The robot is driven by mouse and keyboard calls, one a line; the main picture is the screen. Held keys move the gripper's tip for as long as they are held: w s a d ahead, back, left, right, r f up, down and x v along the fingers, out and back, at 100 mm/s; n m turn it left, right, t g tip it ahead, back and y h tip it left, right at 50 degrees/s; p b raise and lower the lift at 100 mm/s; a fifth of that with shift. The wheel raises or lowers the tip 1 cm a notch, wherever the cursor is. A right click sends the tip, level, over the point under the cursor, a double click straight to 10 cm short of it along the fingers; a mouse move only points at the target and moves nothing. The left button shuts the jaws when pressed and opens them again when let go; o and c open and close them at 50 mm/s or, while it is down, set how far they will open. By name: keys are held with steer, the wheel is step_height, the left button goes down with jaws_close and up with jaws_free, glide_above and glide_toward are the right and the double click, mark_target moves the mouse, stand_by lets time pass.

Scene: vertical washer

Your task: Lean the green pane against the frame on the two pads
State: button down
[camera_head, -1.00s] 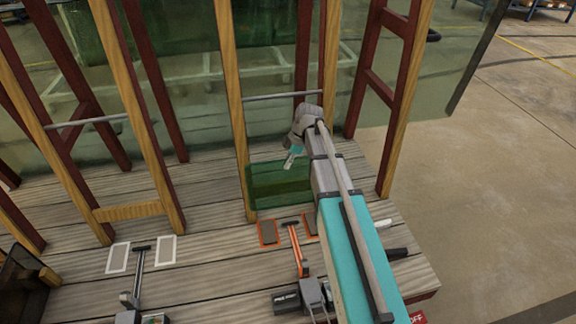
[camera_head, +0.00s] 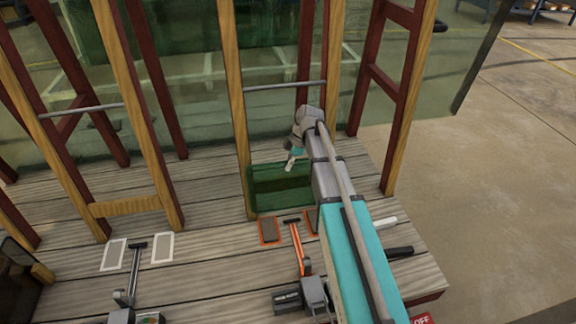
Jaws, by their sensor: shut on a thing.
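The green pane (camera_head: 278,192) is a dark, see-through green sheet. It stands roughly upright just behind the orange-edged pads, between the wooden posts of the frame (camera_head: 236,120). My gripper (camera_head: 292,163) is at the pane's upper edge, shut on it; its fingertips are small and partly hidden by my wrist. The left orange-edged pad (camera_head: 269,230) lies on the deck in front of the pane. The right orange-edged pad (camera_head: 312,220) is mostly hidden by my arm. I cannot tell whether the pane touches the pads or the frame.
A grey crossbar (camera_head: 280,87) spans the frame above the pane. A lever clamp (camera_head: 300,255) stands between the orange pads. At left, a second clamp (camera_head: 130,285) stands between white-edged pads (camera_head: 113,255). Large glass sheets hang behind. The deck ends at right.

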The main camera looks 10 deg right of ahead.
steer(key=shift+w+f+b, duration=0.2)
steer(key=shift+f+b, duration=0.75)
steer(key=shift+f, duration=0.05)
steer(key=shift+w+f+b, duration=0.2)
steer(key=shift+f+b, duration=0.7)
steer(key=shift+f, duration=0.1)
steer(key=c, duration=0.7)
jaws_free()
